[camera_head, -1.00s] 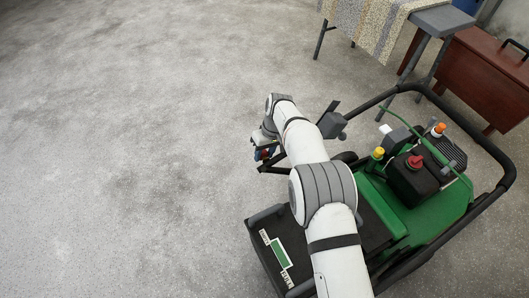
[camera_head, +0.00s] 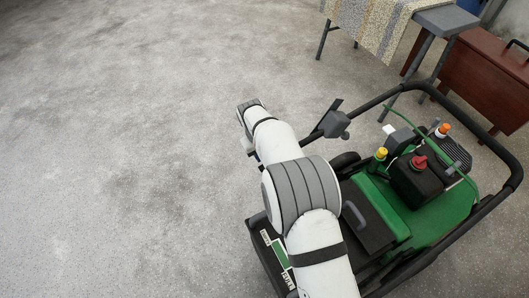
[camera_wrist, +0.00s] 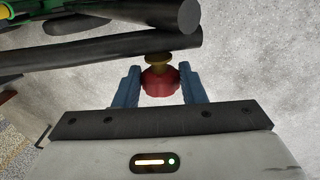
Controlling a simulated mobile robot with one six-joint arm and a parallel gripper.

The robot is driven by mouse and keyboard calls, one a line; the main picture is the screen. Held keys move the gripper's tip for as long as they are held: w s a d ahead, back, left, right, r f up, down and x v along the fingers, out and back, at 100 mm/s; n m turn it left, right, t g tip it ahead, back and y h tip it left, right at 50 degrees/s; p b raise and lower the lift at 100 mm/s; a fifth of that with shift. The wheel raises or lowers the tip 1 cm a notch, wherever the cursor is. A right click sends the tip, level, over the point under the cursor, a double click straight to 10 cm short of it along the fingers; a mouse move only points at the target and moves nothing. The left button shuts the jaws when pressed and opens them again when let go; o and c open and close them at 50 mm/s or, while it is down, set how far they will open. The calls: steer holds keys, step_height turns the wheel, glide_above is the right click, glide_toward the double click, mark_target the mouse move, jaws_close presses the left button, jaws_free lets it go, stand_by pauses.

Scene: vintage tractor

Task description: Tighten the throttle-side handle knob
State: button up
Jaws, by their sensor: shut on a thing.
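A red knob (camera_wrist: 160,82) with a brass-coloured collar (camera_wrist: 158,61) sits against a black handle tube (camera_wrist: 100,52) in the wrist view. My gripper (camera_wrist: 160,70) has its two blue fingers on either side of the knob and is shut on it. In the head view, my arm hides most of the gripper and the knob. The green machine (camera_head: 430,215) with its black handle frame (camera_head: 505,165) stands at the right of the head view.
A red cap (camera_head: 418,162), a yellow cap (camera_head: 380,153) and an orange cap (camera_head: 442,129) top the machine. A cloth-covered bench (camera_head: 365,25) and a red-brown cabinet (camera_head: 480,75) stand behind. The concrete floor (camera_head: 110,140) at left is clear.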

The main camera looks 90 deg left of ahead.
steer(key=o, duration=1)
steer(key=shift+s+d+r+p, duration=0.1)
steer(key=shift+s+r, duration=0.1)
steer(key=shift+r, duration=1.05)
steer(key=shift+s+d+r+p, duration=0.15)
steer(key=shift+s+r, duration=0.1)
steer(key=shift+r, duration=1.05)
steer(key=shift+s+r+p, duration=0.1)
steer(key=shift+s+r, duration=0.1)
steer(key=shift+r, duration=1.05)
